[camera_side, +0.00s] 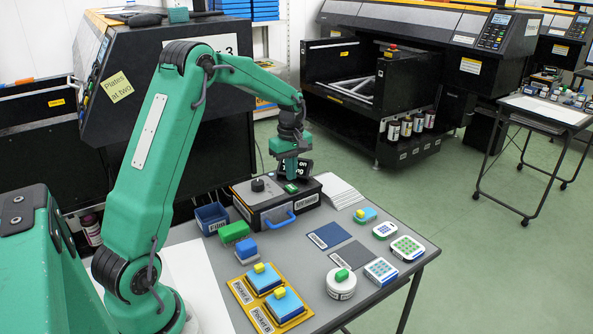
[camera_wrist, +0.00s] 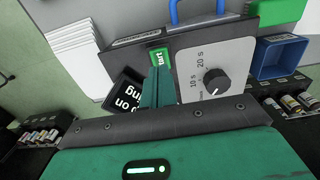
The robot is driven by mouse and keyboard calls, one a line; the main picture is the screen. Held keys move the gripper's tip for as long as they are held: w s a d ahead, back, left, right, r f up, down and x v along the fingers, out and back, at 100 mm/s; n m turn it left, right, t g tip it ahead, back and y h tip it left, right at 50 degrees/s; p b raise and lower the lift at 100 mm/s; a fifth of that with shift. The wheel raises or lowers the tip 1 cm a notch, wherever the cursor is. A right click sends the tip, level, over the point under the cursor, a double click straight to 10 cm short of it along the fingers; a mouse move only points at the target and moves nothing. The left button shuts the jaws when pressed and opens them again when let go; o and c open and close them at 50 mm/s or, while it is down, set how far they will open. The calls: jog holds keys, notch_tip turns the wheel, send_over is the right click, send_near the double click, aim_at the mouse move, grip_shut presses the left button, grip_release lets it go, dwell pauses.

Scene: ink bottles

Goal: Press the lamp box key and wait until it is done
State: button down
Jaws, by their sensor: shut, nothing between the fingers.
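The lamp box (camera_side: 252,211) is a low dark box with a blue handle, at the back of the table. In the wrist view its green key (camera_wrist: 158,55) carries white lettering. A black knob (camera_wrist: 216,82) sits on a white dial plate marked 10 s and 20 s. A black sign (camera_wrist: 127,98) shows white text ending in "on" and "ing"; my fingers hide part of it. My gripper (camera_side: 291,179) is shut and empty, pointing down at the key. Its fingertips (camera_wrist: 159,68) are at the key's edge in the wrist view; I cannot tell whether the key is pressed in.
A blue bin (camera_side: 211,217) and a green block (camera_side: 234,232) stand left of the box. White sheets (camera_side: 340,192) lie to its right. A yellow tray (camera_side: 240,290) with blue pads, a white round pot (camera_side: 341,285) and dark mats (camera_side: 331,235) are nearer the front.

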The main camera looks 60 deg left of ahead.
aim_at(292, 189)
notch_tip(292, 189, up, 10)
jog(key=shift+r, duration=0.2)
jog(key=shift+w, duration=0.1)
dwell(0.5)
jog(key=s+d+r+m+t, duration=0.1)
jog(key=s+d+r+m, duration=0.2)
jog(key=s+d+m, duration=0.3)
jog(key=s+d+r+m+t, duration=0.25)
jog(key=s+d+r, duration=0.2)
jog(key=d, duration=0.35)
jog(key=s+d+f+m+t, duration=0.1)
jog(key=s+d+f+m, duration=0.1)
jog(key=s+d+m, duration=0.2)
jog(key=s+d+f+m+t, duration=0.1)
jog(key=s+d+f+m, duration=0.1)
jog(key=s+m, duration=0.3)
jog(key=s+d, duration=0.1)
jog(key=s, duration=0.3)
jog(key=shift+d+f, duration=0.35)
jog(key=shift+d, duration=0.05)
